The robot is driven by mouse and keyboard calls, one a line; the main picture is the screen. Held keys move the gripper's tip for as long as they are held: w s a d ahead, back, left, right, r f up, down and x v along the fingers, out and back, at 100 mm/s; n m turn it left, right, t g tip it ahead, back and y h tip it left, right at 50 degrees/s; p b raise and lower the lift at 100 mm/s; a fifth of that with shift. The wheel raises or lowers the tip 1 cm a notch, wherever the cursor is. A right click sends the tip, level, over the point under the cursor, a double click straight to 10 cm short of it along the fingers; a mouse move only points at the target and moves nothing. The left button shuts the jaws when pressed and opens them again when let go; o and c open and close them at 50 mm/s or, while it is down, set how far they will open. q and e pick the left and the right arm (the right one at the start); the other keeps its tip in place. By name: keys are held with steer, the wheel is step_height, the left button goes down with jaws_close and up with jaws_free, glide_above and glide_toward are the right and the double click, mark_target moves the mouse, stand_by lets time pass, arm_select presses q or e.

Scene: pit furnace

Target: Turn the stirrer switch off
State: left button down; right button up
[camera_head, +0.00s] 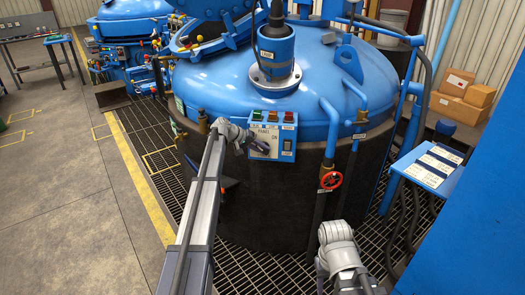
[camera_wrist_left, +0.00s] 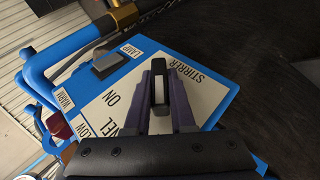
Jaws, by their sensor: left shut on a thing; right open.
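The switch panel (camera_head: 273,137) is a blue box with a pale face on the front of the big blue furnace vessel. In the left wrist view the panel face (camera_wrist_left: 122,82) carries the words STIRRER, LAMP and ON. The stirrer switch (camera_wrist_left: 159,92) is a dark lever with a light grey face beside the STIRRER label. My left gripper (camera_head: 259,147) is at the panel, its two purple fingers (camera_wrist_left: 158,97) shut around this switch. Its on or off position is not clear. My right gripper (camera_head: 363,282) is low at the bottom edge, away from the panel; its fingertips are hard to make out.
A second switch (camera_wrist_left: 107,64) sits near the LAMP label. Coloured lamps (camera_head: 272,116) top the panel. A blue pipe (camera_head: 330,125) and red valve wheel (camera_head: 331,180) stand to its right. A blue side table (camera_head: 451,183) is at the right. Grating floor surrounds the vessel.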

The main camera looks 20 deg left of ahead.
mark_target(258, 147)
arm_select(q)
steer(key=shift+s, duration=0.1)
steer(key=c, duration=0.8)
jaws_free()
steer(key=shift+o, duration=0.2)
steer(key=shift+a+r, duration=0.1)
steer(key=p+v, duration=0.5)
steer(key=v, duration=0.2)
steer(key=shift+a, duration=0.15)
steer(key=shift+s+r, duration=0.1)
steer(key=shift+s, duration=0.05)
